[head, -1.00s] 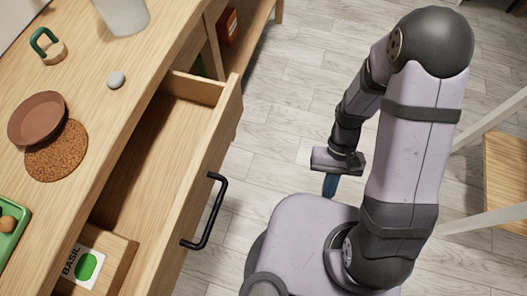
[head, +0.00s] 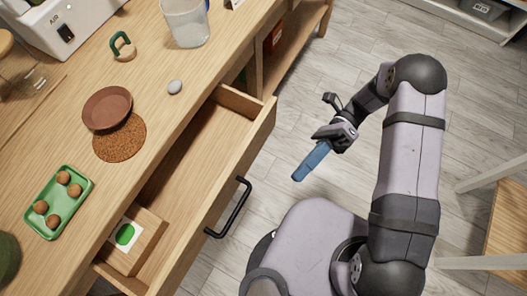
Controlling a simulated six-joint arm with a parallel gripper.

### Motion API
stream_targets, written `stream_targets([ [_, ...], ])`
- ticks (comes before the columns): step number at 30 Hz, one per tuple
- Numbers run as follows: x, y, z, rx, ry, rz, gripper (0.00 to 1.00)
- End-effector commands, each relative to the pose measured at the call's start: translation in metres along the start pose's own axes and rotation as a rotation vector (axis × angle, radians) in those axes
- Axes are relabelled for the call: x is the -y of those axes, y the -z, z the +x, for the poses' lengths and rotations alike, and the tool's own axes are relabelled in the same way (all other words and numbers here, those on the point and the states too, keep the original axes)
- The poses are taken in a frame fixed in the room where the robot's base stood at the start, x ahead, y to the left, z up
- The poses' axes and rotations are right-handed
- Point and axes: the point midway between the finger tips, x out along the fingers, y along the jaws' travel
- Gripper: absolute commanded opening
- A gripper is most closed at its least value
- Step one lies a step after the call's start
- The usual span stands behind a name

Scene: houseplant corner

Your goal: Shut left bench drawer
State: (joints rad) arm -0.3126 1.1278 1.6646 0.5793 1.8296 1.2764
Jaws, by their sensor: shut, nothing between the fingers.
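The bench drawer (head: 262,127) stands pulled well out of the wooden bench. Its black bar handle (head: 236,207) is on the front face, towards my arm. Inside the drawer, near its lower end, lies a seed packet (head: 125,236) with a green spot, beside a wooden divider. My gripper (head: 302,174) is to the right of the drawer front, over the floor, with its blue fingers shut and empty. It points down and left towards the drawer and handle, with a clear gap between them.
On the bench top (head: 60,130) are a terracotta saucer (head: 107,108), a cork mat (head: 120,140), a grey pebble (head: 175,87), a green tray (head: 48,228) with several brown balls, and a clear jug (head: 187,22). A wooden stool (head: 500,210) stands at the right.

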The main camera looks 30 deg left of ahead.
Motion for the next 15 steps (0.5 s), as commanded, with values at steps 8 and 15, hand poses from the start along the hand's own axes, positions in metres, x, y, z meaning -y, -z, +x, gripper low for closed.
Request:
stream_targets([
  [8, -0.021, -0.007, -0.001, 0.015, -0.084, 0.275, 0.00],
  [15, -0.021, -0.006, 0.001, 0.013, -0.083, 0.305, 0.00],
])
